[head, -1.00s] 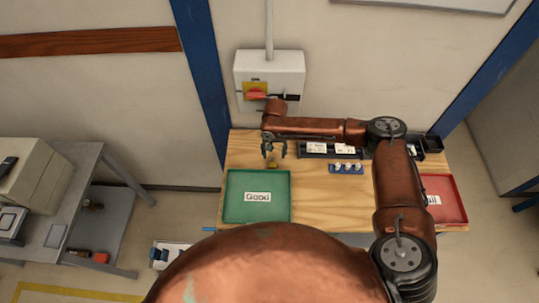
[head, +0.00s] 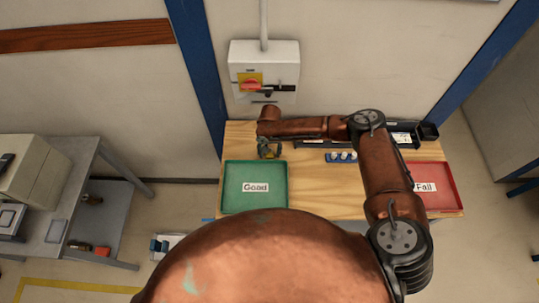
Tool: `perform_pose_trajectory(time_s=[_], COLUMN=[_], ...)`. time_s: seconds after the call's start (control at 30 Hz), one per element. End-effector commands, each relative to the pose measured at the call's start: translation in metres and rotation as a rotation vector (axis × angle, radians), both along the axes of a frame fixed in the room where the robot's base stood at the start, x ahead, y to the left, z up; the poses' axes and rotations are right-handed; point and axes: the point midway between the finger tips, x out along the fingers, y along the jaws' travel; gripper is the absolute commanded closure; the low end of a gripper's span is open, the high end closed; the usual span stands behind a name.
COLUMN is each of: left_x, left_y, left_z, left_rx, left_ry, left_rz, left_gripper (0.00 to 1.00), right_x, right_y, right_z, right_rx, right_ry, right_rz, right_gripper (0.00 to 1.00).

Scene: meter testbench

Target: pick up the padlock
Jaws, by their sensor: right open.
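The padlock (head: 269,154) is a small brass-yellow shape on the wooden bench, just behind the green tray's back edge. My right gripper (head: 269,153) points down over it, with its fingers open around or right beside it. The fingers hide much of the padlock, and I cannot tell whether they touch it. My left gripper is not in view.
The green "Good" tray (head: 278,205) lies in front of the gripper; the red "Fail" tray (head: 450,197) is at the right. A blue holder (head: 341,157) with small white pieces stands between. A switch box (head: 264,60) is on the wall behind.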

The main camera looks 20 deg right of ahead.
Motion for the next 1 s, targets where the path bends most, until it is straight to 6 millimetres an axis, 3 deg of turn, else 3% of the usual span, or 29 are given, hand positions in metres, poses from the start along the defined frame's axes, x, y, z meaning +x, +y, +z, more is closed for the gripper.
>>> perform_pose_trajectory(time_s=[0.07,0.7,1.0], left_x=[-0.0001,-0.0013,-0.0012], left_y=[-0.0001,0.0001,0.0], left_z=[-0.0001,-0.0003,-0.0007], left_rx=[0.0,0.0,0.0], left_ry=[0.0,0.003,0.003], left_rz=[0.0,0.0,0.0], left_gripper=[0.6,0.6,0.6], right_x=[-0.0001,-0.0003,0.0001], right_y=[-0.0001,-0.0002,-0.0002], right_z=[0.0001,0.0004,0.0017], right_rx=[0.0,-0.001,0.0], right_ry=[0.0,0.0,0.0], right_rz=[0.0,0.0,0.0], right_gripper=[0.54,0.98,1.0])
